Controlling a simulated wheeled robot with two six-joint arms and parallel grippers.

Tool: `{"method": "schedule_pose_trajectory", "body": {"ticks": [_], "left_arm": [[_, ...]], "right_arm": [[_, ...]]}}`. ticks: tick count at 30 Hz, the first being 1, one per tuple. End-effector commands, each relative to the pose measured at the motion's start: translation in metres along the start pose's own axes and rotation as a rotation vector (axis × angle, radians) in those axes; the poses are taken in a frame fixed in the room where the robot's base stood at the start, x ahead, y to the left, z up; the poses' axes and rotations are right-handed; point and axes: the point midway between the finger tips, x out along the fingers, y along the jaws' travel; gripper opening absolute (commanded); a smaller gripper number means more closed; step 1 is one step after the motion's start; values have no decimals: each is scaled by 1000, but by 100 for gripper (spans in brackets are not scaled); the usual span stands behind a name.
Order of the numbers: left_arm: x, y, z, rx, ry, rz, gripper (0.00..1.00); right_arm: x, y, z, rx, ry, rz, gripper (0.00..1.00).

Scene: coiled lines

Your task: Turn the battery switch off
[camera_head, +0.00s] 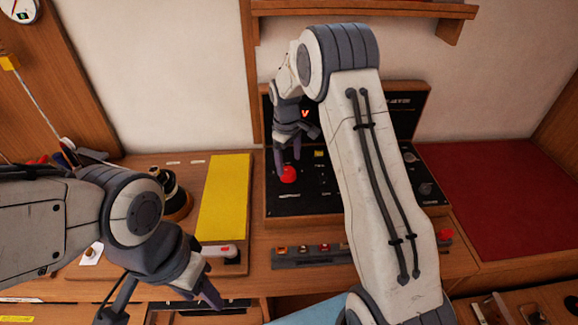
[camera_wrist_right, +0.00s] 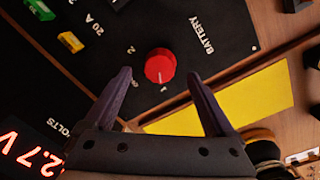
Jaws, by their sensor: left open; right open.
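The battery switch is a round red knob (camera_head: 289,174) on the black panel, under my right gripper (camera_head: 288,160) in the head view. In the right wrist view the red knob (camera_wrist_right: 160,66) shows between and just beyond the open fingertips of my right gripper (camera_wrist_right: 159,74). The gripper looks empty, and I cannot tell whether a finger touches the knob. The word BATTERY and the numerals 1 and 2 are printed around it. A faint pale mark on its face points roughly toward 1. My left gripper (camera_head: 205,293) is open and empty, low at the left.
The black panel (camera_head: 285,207) has a wooden frame, a red voltage display (camera_wrist_right: 30,155) and coloured fuses (camera_wrist_right: 70,42). A yellow sheet (camera_head: 224,195) lies left of it. A row of small switches (camera_head: 315,256) is in front. A dark red surface (camera_head: 510,200) at right is clear.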

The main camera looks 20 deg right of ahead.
Motion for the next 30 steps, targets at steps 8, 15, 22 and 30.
{"method": "schedule_pose_trajectory", "body": {"ticks": [8,15,22,30], "left_arm": [[-9,1,0,-1,0,0,50],[-9,1,0,-1,0,0,50],[-9,1,0,-1,0,0,50],[-9,1,0,-1,0,0,50]], "right_arm": [[33,0,0,1,0,-1,89],[38,0,0,1,2,1,89],[38,0,0,0,1,0,40],[37,-1,0,7,1,0,4]]}}
